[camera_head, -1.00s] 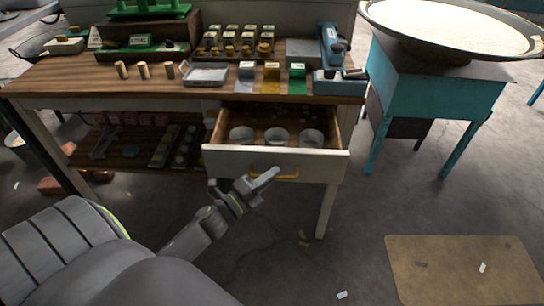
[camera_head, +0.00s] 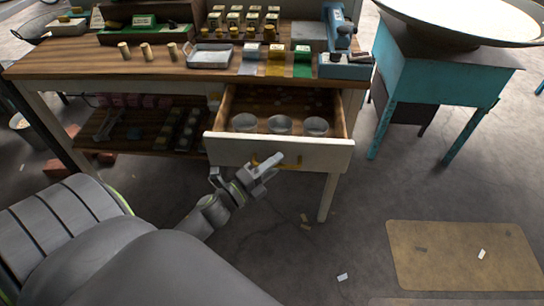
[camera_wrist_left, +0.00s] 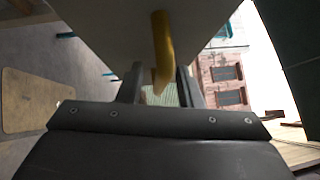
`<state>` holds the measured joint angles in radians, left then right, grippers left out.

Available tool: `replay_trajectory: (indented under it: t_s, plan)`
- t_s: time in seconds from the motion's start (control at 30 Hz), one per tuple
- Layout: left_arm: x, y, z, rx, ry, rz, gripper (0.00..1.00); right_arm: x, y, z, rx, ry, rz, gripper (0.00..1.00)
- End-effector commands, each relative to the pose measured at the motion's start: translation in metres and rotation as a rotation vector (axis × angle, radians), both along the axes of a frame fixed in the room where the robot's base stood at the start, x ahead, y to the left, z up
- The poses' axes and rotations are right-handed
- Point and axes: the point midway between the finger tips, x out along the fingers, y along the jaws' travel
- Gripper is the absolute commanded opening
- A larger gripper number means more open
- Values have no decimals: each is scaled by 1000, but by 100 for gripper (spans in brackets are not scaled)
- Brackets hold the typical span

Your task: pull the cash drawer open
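The cash drawer (camera_head: 315,154) has a pale front and stands pulled out under the tabletop, with its wooden inside and several round cups (camera_head: 280,125) showing. Its yellow handle (camera_head: 288,165) is on the front; my left gripper hides part of it. My left gripper (camera_head: 266,168) is at the drawer front, over the left part of the handle. In the left wrist view the handle (camera_wrist_left: 161,45) runs between the two dark fingers, with a gap on both sides, so the gripper looks open around it. My right gripper is not in view.
The wooden table (camera_head: 100,66) bears a metal tray (camera_head: 210,56), coloured packets, small cylinders and a blue device (camera_head: 345,68). A lower shelf (camera_head: 105,128) is at left. A teal stand (camera_head: 430,80) with a wide pan is at right. The floor before the drawer is mostly clear.

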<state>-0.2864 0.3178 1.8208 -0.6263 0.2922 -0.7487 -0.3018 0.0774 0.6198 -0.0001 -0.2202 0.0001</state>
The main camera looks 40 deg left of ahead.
Motion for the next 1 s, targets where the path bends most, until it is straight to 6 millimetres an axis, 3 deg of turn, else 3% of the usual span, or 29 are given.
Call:
replay_trajectory:
  t_s: [0.23,0.37,0.63,1.0]
  plan:
    - [-3,1,-1,0,1,0,33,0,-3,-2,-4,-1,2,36]
    - [-15,4,-5,0,2,0,33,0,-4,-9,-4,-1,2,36]
    - [-62,15,-13,1,4,-1,33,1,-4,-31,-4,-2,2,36]
    - [-126,31,-18,1,7,0,33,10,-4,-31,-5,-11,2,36]
